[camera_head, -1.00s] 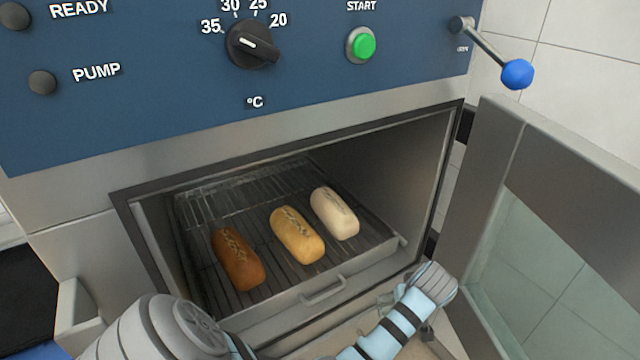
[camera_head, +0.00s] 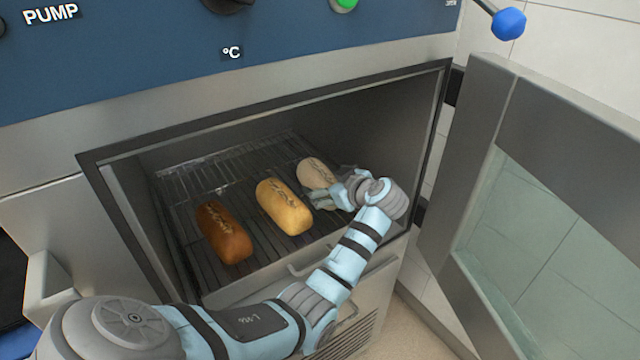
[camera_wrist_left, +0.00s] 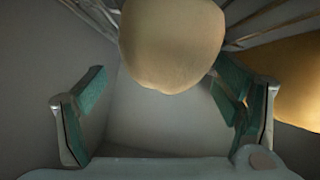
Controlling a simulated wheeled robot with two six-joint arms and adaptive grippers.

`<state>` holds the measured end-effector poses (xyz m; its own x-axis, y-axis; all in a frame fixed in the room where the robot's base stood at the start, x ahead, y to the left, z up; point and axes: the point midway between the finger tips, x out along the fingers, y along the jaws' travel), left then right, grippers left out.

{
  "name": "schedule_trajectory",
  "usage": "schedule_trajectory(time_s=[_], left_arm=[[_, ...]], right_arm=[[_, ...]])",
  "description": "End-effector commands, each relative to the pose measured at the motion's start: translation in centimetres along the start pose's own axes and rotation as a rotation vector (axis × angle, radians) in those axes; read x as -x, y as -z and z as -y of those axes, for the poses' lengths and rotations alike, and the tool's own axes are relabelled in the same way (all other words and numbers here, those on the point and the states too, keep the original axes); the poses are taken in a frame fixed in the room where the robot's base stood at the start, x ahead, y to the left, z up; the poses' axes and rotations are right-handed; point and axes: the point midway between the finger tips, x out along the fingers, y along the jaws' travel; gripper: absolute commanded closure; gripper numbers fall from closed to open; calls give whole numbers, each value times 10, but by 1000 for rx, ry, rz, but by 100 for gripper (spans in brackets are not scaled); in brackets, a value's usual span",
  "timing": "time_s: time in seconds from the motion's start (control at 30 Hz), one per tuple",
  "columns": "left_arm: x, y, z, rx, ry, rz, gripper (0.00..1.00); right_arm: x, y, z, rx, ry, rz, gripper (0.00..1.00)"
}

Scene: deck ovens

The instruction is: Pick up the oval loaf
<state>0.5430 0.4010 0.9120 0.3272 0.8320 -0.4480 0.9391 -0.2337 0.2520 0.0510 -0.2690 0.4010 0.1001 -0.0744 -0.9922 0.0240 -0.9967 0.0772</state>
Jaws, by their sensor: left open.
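Three elongated, scored loaves lie on the rack inside the oven: a dark brown one (camera_head: 224,232) at left, a golden one (camera_head: 284,206) in the middle and a pale one (camera_head: 315,171) at right. Their shapes look alike, so I cannot tell which is the oval loaf. My left gripper (camera_head: 333,194) is open at the near end of the pale loaf and hides part of it. In the left wrist view, the pale loaf (camera_wrist_left: 172,45) shows ahead between the two open fingers, and the golden loaf (camera_wrist_left: 300,85) is at the right edge. My right gripper is not in view.
The wire rack (camera_head: 185,215) sits in the oven chamber, with dark walls around it. The glass oven door (camera_head: 530,240) stands open at right. The blue control panel (camera_head: 130,70) is above the opening. Free rack shows behind the loaves.

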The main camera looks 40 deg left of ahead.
Motion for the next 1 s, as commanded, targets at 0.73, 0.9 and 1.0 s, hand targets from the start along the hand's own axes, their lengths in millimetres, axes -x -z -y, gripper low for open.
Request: schedule_trajectory(time_s=[0.73, 0.9, 1.0], left_arm=[[-34, 0, 2, -2, 0, 1, 72], [-34, 0, 2, -1, -1, 0, 76], [-32, 3, 1, -1, -1, -1, 76]], right_arm=[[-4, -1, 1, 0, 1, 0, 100], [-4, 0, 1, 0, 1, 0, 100], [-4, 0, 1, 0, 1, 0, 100]])
